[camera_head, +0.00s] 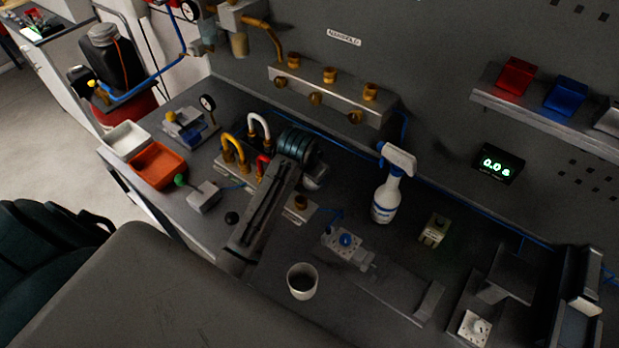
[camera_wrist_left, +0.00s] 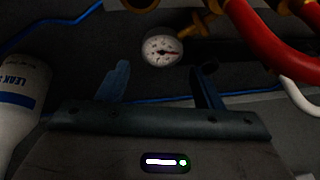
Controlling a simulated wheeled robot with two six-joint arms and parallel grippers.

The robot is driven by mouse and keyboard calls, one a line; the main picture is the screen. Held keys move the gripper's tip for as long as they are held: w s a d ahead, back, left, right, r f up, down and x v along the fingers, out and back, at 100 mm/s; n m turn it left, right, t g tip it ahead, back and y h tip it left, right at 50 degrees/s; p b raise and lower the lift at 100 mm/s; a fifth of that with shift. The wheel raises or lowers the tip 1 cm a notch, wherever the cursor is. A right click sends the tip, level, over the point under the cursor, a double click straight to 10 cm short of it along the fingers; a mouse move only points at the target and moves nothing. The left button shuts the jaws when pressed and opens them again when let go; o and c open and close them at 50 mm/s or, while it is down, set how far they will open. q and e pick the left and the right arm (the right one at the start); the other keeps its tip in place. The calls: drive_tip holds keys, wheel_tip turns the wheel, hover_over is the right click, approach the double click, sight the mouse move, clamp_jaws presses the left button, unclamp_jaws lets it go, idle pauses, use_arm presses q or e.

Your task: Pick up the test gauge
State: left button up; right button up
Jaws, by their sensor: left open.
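A small round gauge (camera_wrist_left: 162,50) with a white face, dark marks and a red needle shows in the left wrist view, beyond my fingers. A brass fitting (camera_wrist_left: 205,28) is beside it. My left gripper (camera_wrist_left: 165,67) is open, with the gauge framed in the gap between its dark fingers; nothing is held. In the head view a round gauge (camera_head: 208,102) stands upright at the back left of the bench by a blue and grey device; I cannot tell whether it is the same gauge. I cannot make out my left fingers there. My right gripper is not in view.
A white spray bottle (camera_head: 386,200) stands mid-bench; it is close at the left wrist view's left edge (camera_wrist_left: 22,95). Red (camera_wrist_left: 275,45) and white pipes are close on its right. A cup (camera_head: 302,281), an orange tray (camera_head: 157,163) and a manifold (camera_head: 330,98) are around.

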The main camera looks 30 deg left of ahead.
sight(311, 183)
use_arm(q)
drive_tip(key=x, duration=0.1)
drive_tip(key=p+x, duration=0.2)
drive_tip(key=shift+s+a+f, duration=0.1)
drive_tip(key=shift+a+f, duration=0.1)
drive_tip(key=shift+f, duration=0.3)
drive_tip(key=shift+p+x, duration=0.35)
drive_tip(key=shift+x, duration=0.45)
drive_tip(key=c, duration=0.9)
drive_tip(key=shift+r, duration=0.2)
